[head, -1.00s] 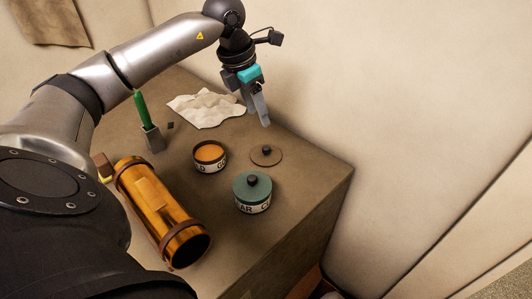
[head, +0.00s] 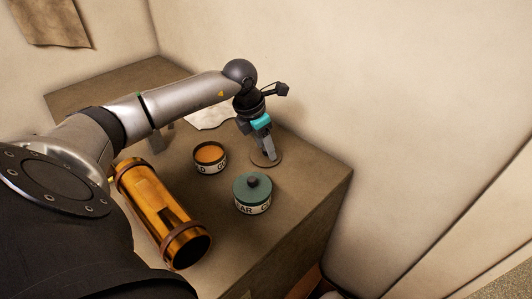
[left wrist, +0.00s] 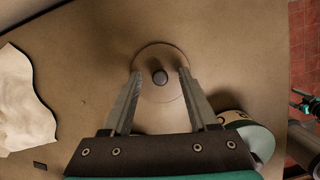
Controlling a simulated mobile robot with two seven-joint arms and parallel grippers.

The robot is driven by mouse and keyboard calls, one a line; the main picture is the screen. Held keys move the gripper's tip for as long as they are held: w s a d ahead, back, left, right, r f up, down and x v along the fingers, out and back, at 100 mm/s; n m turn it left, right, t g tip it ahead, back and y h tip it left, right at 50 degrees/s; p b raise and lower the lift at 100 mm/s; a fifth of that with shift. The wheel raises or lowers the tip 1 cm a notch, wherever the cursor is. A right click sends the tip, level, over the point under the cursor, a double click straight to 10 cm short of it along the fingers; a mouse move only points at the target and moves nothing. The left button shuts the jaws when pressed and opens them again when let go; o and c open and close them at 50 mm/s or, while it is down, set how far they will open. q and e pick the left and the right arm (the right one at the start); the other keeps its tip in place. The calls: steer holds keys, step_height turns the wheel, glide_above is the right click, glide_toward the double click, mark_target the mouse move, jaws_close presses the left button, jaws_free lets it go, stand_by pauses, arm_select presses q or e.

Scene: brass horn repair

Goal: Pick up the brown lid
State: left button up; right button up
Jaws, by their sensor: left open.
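The brown lid (head: 277,161) lies flat on the bench, a thin disc with a dark round knob. In the left wrist view the whole lid (left wrist: 160,92) shows, its knob in the middle between the two fingertips. My left gripper (head: 271,158) is over the lid and pointing down. In the left wrist view my left gripper (left wrist: 160,72) is open, one finger on each side of the knob, with nothing held. I cannot tell exactly how high the fingertips are above the lid. My right gripper is not in view.
An open tin with orange contents (head: 209,155) stands left of the lid. A teal-lidded tin (head: 252,190) stands in front of it. A brass cylinder (head: 160,215) lies front left. A crumpled white cloth (head: 208,118) is behind my arm. The wall is close behind the bench (head: 300,200).

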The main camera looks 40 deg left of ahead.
arm_select(q)
jaws_close()
stand_by(0.4)
steer(key=shift+r, duration=0.15)
